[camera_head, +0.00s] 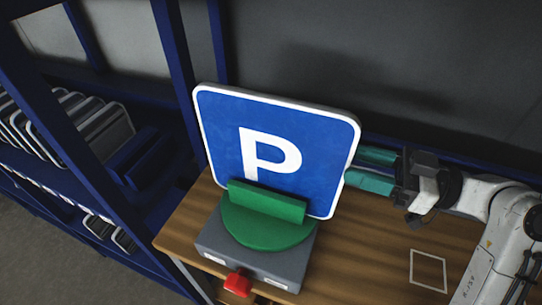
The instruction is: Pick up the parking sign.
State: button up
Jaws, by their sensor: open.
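The parking sign (221,131) is a blue square plate with a white P and a white rim. It stands upright, leaning slightly back, behind the green plate of a grey stand (222,240) on a wooden table. The green plate hides part of its lower edge. My gripper (358,170) is at the right edge of the sign, its teal fingers pointing left toward it. The fingers are open, one above the other in the picture. The upper fingertip is partly hidden behind the sign's edge; I cannot tell whether either finger touches it.
The wooden table (345,265) has free room at the front right, with a white square outline (428,270). A red part (238,283) sticks out at the stand's front. Blue shelving (75,150) with several signs stands at left. A dark wall is behind.

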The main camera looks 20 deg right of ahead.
aim_at(325, 150)
jog(key=x, duration=0.2)
jog(key=p+x, duration=0.1)
jog(key=r+p+x, duration=0.1)
jog(key=x, duration=0.1)
jog(key=shift+w+a, duration=0.2)
jog(key=shift+a, duration=0.05)
jog(key=shift+w+a+f, duration=0.2)
jog(key=shift+w+a, duration=0.15)
jog(key=shift+a, duration=0.15)
jog(key=shift+c, duration=0.2)
grip_shut()
jog(key=shift+r, duration=0.1)
dwell(0.6)
